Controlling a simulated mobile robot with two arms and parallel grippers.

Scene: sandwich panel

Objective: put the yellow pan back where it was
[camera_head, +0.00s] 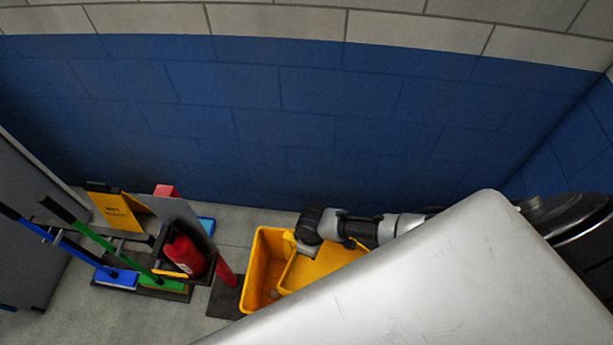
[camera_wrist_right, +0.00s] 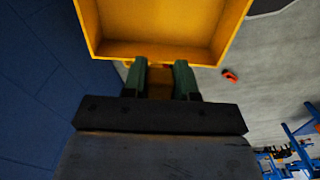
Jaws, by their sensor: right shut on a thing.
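The yellow pan (camera_wrist_right: 165,48) fills the top of the right wrist view, its open inside showing. My right gripper (camera_wrist_right: 160,78) is shut on the pan, with yellow showing between its two green fingers at the near wall. In the head view, the right arm reaches in from the right, and a yellow shape that looks like the pan (camera_head: 325,266) lies below the wrist. A yellow bin (camera_head: 257,272) stands on the floor directly left of it. I cannot tell whether pan and bin touch. The fingers are hidden in the head view. My left gripper is not in view.
A red fire extinguisher (camera_head: 186,252), a yellow floor sign (camera_head: 120,211) and green and blue brushes (camera_head: 117,277) stand left of the bin. A blue wall (camera_head: 300,120) rises behind. A large pale grey surface (camera_head: 450,285) hides the lower right.

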